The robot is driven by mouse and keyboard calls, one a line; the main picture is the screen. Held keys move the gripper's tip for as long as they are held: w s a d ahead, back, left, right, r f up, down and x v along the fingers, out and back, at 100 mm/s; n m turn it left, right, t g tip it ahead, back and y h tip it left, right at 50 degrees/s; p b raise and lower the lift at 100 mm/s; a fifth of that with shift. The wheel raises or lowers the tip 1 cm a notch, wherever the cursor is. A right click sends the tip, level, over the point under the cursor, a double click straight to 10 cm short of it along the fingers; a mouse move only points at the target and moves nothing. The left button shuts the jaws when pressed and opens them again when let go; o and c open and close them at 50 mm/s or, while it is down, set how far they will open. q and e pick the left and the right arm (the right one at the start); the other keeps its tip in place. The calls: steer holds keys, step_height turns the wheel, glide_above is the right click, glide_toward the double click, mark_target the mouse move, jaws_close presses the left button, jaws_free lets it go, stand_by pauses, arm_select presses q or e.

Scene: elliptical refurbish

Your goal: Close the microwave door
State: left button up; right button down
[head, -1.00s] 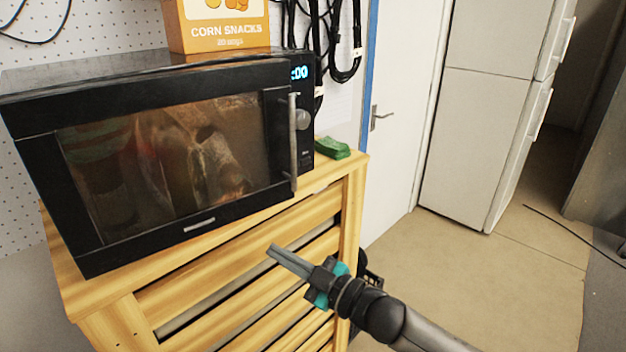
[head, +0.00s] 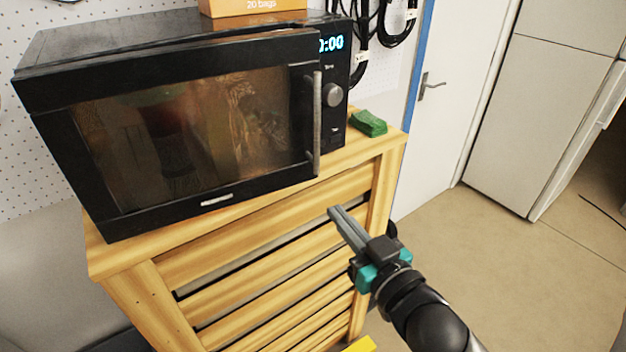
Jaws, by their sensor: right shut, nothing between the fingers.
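The black microwave (head: 150,36) stands on a slatted wooden cabinet. Its door (head: 180,197) has a dark window and a vertical grey handle (head: 317,125) at its right edge. The door stands slightly proud of the body, with a narrow gap along the top, so it looks a little ajar. My right gripper (head: 335,211) is shut and empty. It is in front of the cabinet, below and slightly right of the handle, apart from the door. My left gripper is not in view.
The wooden cabinet (head: 255,232) has open slats in front. A green item (head: 368,123) lies on its top, right of the microwave. A snack box (head: 250,6) sits on the microwave. A white door (head: 455,90) and a fridge (head: 535,120) stand right, with clear floor before them.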

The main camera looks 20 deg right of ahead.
mark_target(305, 174)
steer(key=p+x, duration=0.1)
steer(key=x, duration=0.9)
steer(key=shift+w, duration=0.1)
